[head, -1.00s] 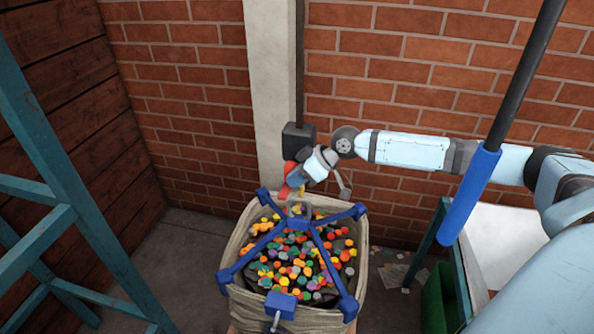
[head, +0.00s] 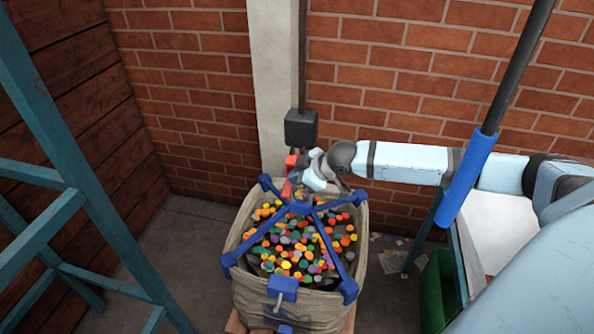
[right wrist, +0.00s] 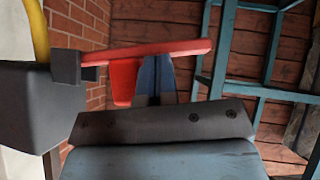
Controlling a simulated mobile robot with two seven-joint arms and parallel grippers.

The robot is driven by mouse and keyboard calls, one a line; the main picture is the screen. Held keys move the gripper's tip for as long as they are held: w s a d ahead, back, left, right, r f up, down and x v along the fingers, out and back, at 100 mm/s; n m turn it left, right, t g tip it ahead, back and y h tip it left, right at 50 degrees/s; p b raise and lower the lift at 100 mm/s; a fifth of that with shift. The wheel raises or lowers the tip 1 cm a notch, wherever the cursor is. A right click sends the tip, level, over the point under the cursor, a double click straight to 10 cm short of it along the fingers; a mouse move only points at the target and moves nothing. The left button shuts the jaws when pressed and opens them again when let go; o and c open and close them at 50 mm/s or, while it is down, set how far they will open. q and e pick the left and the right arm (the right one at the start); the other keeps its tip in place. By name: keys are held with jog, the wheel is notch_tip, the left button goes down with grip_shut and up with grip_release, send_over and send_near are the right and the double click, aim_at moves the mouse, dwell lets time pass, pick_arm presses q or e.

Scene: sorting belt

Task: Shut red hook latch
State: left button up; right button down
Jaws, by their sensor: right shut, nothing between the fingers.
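The red hook latch (head: 291,161) shows below a dark box at the back of the bulk bag, partly hidden by my right gripper. In the right wrist view its red bar (right wrist: 150,50) runs nearly level from a small dark block on the left, with a red plate (right wrist: 124,82) below it. My right gripper (head: 303,180) is at the latch, shut and empty. Its fingers (right wrist: 155,72) show beneath the bar, which hides their tips. I cannot tell whether they touch the latch. My left gripper is not in view.
The bag (head: 245,290) holds many coloured pieces under a blue cross frame (head: 298,207). The dark box (head: 300,128) hangs on a rod before a pale pillar. A teal frame (head: 75,200) stands left, a green bin (head: 437,285) right. Open floor lies left of the bag.

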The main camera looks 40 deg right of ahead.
pick_arm(q)
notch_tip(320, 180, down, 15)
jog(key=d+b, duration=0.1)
jog(key=b, duration=1.9)
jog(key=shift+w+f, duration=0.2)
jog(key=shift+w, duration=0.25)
pick_arm(e)
jog(key=w+d+f+n+t+h, duration=0.2)
jog(key=f+n+t, duration=0.2)
jog(key=f+t, duration=0.1)
jog(key=w+d+f+n+t+h, duration=0.2)
jog(key=d+f+n+t+h, duration=0.1)
jog(key=f+n+t, duration=0.1)
jog(key=shift+w+f+t, duration=0.25)
jog(key=shift+f+t, duration=0.25)
jog(key=shift+d, duration=0.1)
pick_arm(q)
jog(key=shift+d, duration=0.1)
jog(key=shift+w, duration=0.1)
pick_arm(e)
jog(key=s+a, duration=0.1)
jog(key=s, duration=1.3)
jog(key=shift+f, duration=0.3)
jog(key=shift+w+a, duration=0.1)
